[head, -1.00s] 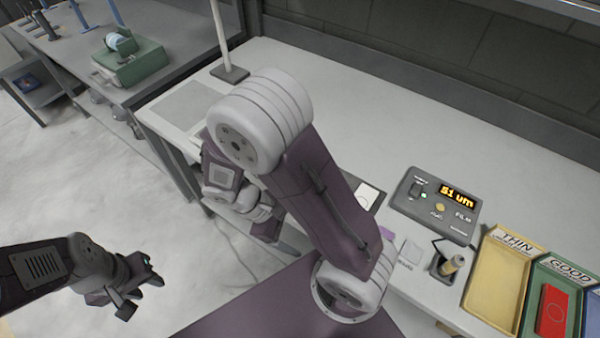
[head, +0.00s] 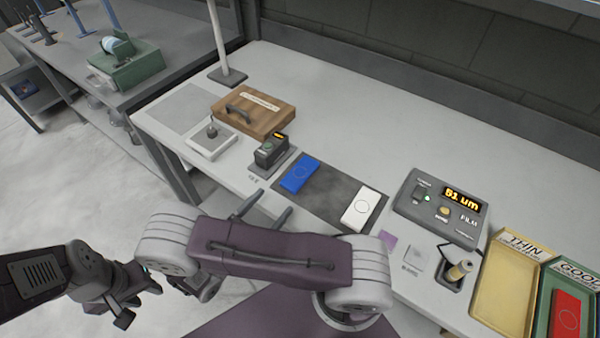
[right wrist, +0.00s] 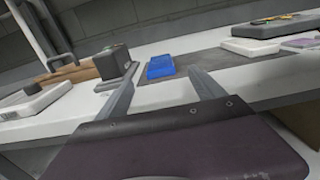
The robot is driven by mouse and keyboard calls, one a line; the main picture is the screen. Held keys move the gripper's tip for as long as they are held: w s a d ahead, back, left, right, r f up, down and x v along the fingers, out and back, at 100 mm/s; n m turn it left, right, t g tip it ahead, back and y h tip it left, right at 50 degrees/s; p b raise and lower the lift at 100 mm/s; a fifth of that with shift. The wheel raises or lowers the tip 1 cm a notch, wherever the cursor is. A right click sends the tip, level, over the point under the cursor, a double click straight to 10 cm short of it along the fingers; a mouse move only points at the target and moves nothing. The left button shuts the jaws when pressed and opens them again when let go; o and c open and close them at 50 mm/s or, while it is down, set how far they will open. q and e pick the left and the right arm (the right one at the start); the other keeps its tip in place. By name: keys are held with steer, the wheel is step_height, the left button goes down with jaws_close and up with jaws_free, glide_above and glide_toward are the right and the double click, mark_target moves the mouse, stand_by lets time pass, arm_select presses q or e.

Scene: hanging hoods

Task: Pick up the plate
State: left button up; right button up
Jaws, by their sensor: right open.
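A blue plate (head: 299,174) and a white plate (head: 361,208) lie apart on a dark mat (head: 329,194) on the bench. A red plate (head: 565,312) lies in the green GOOD tray at the far right. My right gripper (head: 266,210) is open and empty at the bench's front edge, in front of the blue plate. In the right wrist view the blue plate (right wrist: 160,66) shows beyond and between the two spread fingers (right wrist: 163,94), not touching them. My left gripper (head: 141,302) is low at the left, away from the bench; its jaw opening is unclear.
A small gauge (head: 271,150) stands left of the blue plate, with a wooden case (head: 253,109) and a white block with a knob (head: 211,140) behind it. The film meter (head: 440,207), a holder (head: 455,272) and the yellow THIN tray (head: 505,287) are to the right.

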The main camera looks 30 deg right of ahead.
mark_target(287, 187)
steer(key=shift+w+d+f, duration=0.1)
steer(key=shift+w+d, duration=0.2)
steer(key=shift+d, duration=0.2)
steer(key=x, duration=0.5)
steer(key=shift+d+p, duration=0.2)
steer(key=shift+p, duration=0.1)
steer(key=shift+w+d, duration=0.15)
steer(key=shift+d, duration=0.15)
steer(key=shift+a, duration=0.1)
steer(key=c, duration=1.6)
step_height(287, 187, up, 10)
steer(key=p, duration=0.1)
steer(key=shift+p, duration=0.4)
